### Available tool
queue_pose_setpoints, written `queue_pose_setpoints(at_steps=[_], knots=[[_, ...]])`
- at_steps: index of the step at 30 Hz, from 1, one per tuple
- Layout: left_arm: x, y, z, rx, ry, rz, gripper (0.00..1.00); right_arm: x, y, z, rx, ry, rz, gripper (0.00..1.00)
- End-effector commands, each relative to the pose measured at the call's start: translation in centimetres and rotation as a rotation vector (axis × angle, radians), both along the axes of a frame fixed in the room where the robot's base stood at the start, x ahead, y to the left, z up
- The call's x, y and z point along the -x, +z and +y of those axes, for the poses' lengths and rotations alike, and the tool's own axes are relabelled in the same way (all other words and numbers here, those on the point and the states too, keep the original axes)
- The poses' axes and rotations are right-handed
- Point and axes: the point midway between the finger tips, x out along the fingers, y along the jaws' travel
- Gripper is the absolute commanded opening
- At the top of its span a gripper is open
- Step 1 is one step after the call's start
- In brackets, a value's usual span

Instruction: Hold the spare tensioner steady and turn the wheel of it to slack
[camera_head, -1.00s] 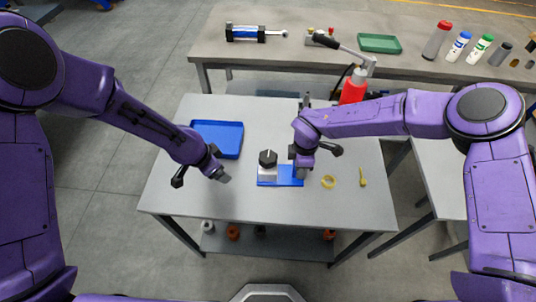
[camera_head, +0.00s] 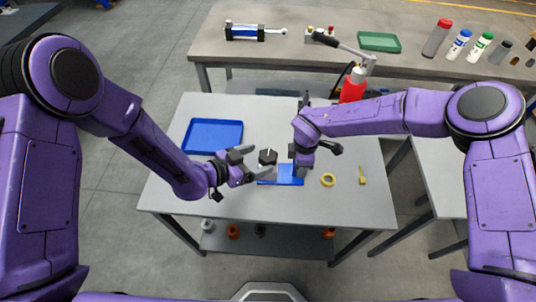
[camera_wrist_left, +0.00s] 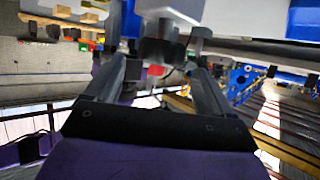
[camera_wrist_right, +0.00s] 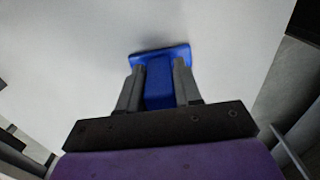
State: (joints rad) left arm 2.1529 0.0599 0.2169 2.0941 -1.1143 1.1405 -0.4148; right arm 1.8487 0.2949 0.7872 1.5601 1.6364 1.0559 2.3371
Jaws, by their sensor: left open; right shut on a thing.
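The spare tensioner has a blue base (camera_head: 290,182) on the table and a black wheel (camera_head: 268,156) with a pale mark on top. My right gripper (camera_head: 301,170) points down and is shut on the tensioner's upright blue part, which shows between its fingers in the right wrist view (camera_wrist_right: 159,85). My left gripper (camera_head: 254,166) is open, level and pointing right, its fingertips close to the wheel's left side. In the left wrist view the dark wheel (camera_wrist_left: 160,50) shows between the finger ends. I cannot tell whether they touch it. My left fingers partly hide the tensioner's left end.
A blue tray (camera_head: 213,121) lies at the table's back left. A yellow ring (camera_head: 328,180) and a small yellow piece (camera_head: 362,174) lie right of the tensioner. A red bottle jack (camera_head: 353,88) stands behind. The table's front (camera_head: 290,212) is clear.

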Motion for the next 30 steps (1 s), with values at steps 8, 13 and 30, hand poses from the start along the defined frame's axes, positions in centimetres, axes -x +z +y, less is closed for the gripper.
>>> queue_pose_setpoints(at_steps=[8, 13, 30], knots=[[-2.5, -1.7, -3.3, -0.001, 0.0, 0.001, 0.83, -0.1, 0.0, 0.0, -0.001, -0.001, -0.001, 0.0], [-2.8, -1.9, -3.6, 0.0, 0.0, 0.001, 0.83, -0.1, 0.0, 0.0, -0.001, -0.002, -0.001, 0.0], [-2.7, -1.8, -3.7, 0.003, 0.077, 0.002, 0.32, -0.1, 0.0, 0.0, 0.0, -0.002, -0.002, 0.0]])
